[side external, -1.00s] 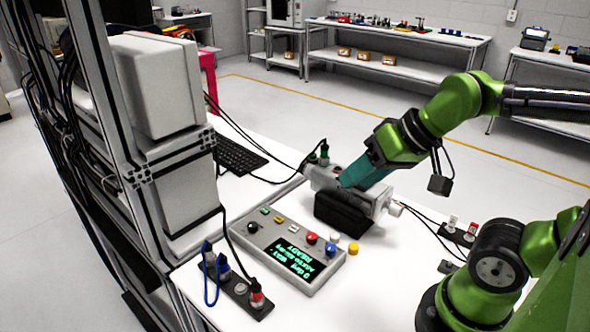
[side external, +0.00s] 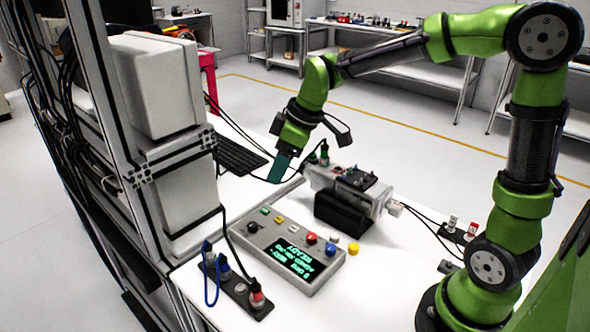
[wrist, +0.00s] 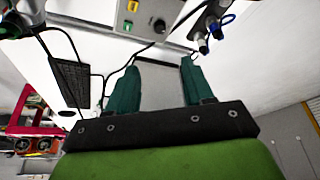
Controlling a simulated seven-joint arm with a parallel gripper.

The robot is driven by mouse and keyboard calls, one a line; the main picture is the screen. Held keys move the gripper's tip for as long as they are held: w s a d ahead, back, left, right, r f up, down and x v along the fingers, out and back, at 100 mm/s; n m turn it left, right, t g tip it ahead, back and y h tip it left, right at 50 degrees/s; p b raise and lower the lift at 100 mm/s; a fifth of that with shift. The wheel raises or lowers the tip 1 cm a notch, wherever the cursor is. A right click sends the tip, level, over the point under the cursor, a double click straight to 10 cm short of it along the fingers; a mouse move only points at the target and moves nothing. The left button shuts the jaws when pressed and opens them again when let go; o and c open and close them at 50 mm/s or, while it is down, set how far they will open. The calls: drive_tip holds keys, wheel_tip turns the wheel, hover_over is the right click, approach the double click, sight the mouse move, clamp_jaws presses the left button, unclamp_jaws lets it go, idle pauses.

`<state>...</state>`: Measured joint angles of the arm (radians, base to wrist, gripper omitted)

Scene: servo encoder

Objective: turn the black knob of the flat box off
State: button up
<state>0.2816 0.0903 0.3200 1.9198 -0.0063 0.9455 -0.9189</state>
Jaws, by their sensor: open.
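The flat box (side external: 283,281) is a grey control box lying on the white table, with a lit green-text display, coloured buttons and a black knob (side external: 252,227) at its far left corner. In the wrist view the knob (wrist: 160,26) shows at the top, beyond my fingertips, on the box's grey face (wrist: 147,8). My gripper (side external: 276,176) is above the table behind the box, pointing down. Its two teal fingers stand apart and empty in the wrist view (wrist: 158,78). It is clear of the knob. The knob's pointer direction is too small to tell.
A servo housing (side external: 340,183) with an exposed top sits on a black cradle (side external: 340,214) right of my gripper. A keyboard (side external: 240,160) lies behind. A connector strip (side external: 238,288) with cables stands left of the box.

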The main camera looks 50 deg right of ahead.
sight(253, 224)
drive_tip(key=x, duration=1.7)
drive_tip(key=shift+s+d+f, duration=0.1)
drive_tip(key=shift+s, duration=0.05)
drive_tip(key=shift+c, duration=0.5)
clamp_jaws()
